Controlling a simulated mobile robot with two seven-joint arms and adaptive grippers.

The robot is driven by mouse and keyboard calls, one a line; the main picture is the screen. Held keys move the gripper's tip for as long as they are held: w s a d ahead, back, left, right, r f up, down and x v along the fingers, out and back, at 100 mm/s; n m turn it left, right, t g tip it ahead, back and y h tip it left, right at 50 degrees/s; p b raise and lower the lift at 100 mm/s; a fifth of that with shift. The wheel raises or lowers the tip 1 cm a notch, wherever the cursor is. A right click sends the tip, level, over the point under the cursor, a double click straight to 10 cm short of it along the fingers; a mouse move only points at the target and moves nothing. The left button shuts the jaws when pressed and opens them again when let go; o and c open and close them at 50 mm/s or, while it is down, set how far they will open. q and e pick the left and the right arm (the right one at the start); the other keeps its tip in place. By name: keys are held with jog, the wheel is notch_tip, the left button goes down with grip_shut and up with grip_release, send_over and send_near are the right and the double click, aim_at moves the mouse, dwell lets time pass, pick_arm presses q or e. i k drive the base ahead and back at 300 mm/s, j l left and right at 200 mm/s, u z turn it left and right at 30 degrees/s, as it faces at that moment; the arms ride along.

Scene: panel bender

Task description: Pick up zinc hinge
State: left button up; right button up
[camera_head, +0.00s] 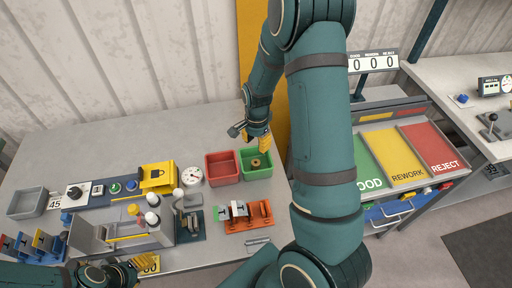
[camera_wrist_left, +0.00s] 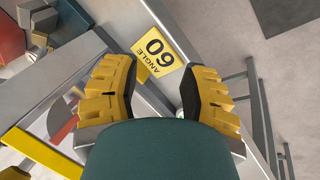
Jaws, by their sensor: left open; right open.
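A small flat silver piece (camera_head: 258,241), which looks like the zinc hinge, lies near the front edge of the table, below an orange rack; its details are too small to make out. My left gripper (camera_head: 125,271) is low at the table's front left, well to the left of the silver piece.
An orange rack (camera_head: 247,214) with metal parts stands just behind the silver piece. A red bin (camera_head: 222,168) and a green bin (camera_head: 265,172) holding a brass ring (camera_head: 256,163) are behind it. The bender (camera_head: 150,225) stands left. My right arm crosses the table's right side.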

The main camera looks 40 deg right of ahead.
aim_at(254, 245)
jog(key=k, duration=1)
